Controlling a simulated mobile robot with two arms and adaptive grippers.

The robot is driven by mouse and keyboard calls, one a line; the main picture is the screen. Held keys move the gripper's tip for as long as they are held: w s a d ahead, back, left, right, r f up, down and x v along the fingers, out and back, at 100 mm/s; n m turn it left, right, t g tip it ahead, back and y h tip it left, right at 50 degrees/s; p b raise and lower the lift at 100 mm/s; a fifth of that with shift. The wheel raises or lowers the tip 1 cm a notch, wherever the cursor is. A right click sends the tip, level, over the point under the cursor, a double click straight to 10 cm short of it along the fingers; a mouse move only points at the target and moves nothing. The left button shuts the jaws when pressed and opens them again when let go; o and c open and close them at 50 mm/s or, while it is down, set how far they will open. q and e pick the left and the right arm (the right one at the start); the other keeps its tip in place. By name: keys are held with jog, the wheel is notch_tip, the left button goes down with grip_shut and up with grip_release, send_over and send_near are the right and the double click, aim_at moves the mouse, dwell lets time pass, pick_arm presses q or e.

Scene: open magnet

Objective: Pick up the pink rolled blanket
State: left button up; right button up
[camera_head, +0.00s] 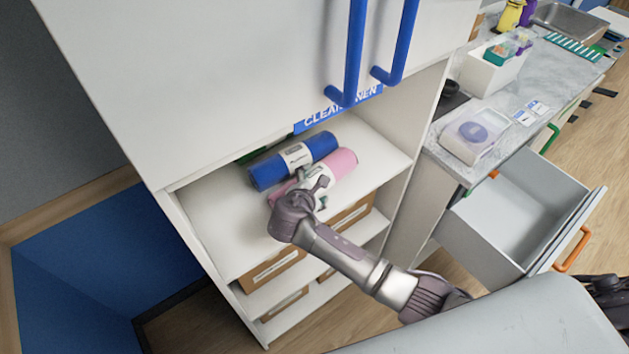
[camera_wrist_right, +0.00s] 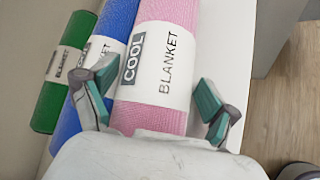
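The pink rolled blanket (camera_head: 341,165) lies on the white shelf under the "clean linen" sign, with a white label band around it. In the right wrist view the pink roll (camera_wrist_right: 172,65) runs between the fingers, its label reading "COOL BLANKET". My right gripper (camera_head: 308,188) is over the near part of the roll and hides some of it. In the wrist view the right gripper (camera_wrist_right: 152,104) is open, one finger on each side of the pink roll. I cannot tell whether the fingers touch it. My left gripper is not in view.
A blue roll (camera_head: 294,161) lies right beside the pink one, and a green roll (camera_wrist_right: 61,75) lies beyond it. Boxes (camera_head: 272,271) stand on shelves below. An open drawer (camera_head: 515,205) juts out at the right. Blue-handled cabinet doors (camera_head: 250,60) are above.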

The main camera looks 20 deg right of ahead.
jog(key=c, duration=1.1)
jog(key=shift+r, duration=0.15)
